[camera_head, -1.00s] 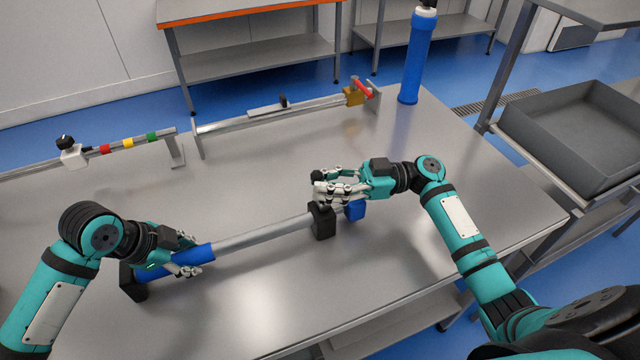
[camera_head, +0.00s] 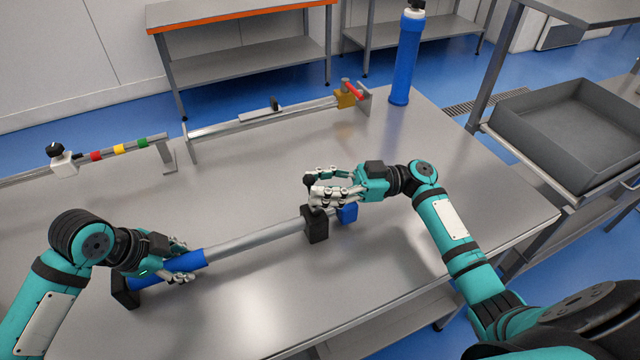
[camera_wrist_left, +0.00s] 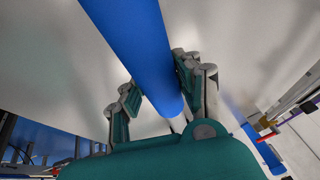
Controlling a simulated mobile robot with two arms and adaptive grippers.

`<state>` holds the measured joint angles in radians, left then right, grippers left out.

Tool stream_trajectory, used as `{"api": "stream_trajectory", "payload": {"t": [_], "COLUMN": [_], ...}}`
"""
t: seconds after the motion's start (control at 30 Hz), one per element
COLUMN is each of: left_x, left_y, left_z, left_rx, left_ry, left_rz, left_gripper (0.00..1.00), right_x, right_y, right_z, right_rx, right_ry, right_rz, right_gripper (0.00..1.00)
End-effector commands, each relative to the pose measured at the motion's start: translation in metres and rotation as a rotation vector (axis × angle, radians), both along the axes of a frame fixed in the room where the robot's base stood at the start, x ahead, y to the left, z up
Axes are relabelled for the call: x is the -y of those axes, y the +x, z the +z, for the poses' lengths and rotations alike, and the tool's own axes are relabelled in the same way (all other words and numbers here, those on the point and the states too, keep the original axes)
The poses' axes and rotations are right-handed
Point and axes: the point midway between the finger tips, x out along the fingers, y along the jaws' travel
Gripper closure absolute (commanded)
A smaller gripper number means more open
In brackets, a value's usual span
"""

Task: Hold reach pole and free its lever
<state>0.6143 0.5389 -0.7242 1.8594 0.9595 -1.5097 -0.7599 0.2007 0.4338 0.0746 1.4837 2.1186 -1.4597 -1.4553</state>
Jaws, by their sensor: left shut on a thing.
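The reach pole lies low over the table, with a blue grip (camera_head: 191,263), a silver tube (camera_head: 260,239) and a blue far end (camera_head: 347,213). A black block (camera_head: 316,225) sits around it near that end, another (camera_head: 126,289) at the near left end. My left gripper (camera_head: 184,260) is shut on the blue grip; the left wrist view shows the grip (camera_wrist_left: 135,45) between its fingers. My right gripper (camera_head: 312,184) is above the black block, its fingers apart. A small dark knob (camera_head: 310,180) shows at its fingertips; whether it touches them or is the lever, I cannot tell.
Behind lie a rail with a red-handled brass piece (camera_head: 346,96) and a rail with coloured bands (camera_head: 118,149). A blue cylinder (camera_head: 403,68) stands at the back right corner. A grey tub (camera_head: 525,130) sits on the rack at right. The table's front right is clear.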

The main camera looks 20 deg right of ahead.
Motion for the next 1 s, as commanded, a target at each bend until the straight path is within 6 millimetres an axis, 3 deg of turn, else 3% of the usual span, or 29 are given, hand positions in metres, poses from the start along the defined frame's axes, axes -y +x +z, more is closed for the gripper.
{"api": "stream_trajectory", "payload": {"t": [0.13,0.27,0.7,1.0], "left_x": [0.0,0.001,0.002,0.003], "left_y": [-0.001,-0.001,-0.001,-0.001], "left_z": [-0.001,-0.001,0.0,0.001], "left_rx": [-0.003,-0.002,0.0,0.001], "left_ry": [0.002,0.0,-0.005,-0.006], "left_rz": [-0.004,-0.004,-0.006,-0.005], "left_gripper": [1.0,1.0,1.0,1.0], "right_x": [0.003,0.018,0.102,0.118], "right_y": [-0.001,-0.004,-0.02,-0.023], "right_z": [-0.002,-0.004,-0.016,-0.018], "right_rx": [-0.001,-0.003,-0.002,0.0], "right_ry": [-0.002,-0.003,-0.001,0.0], "right_rz": [0.0,-0.001,-0.003,0.0], "right_gripper": [0.65,0.65,0.65,0.65]}}
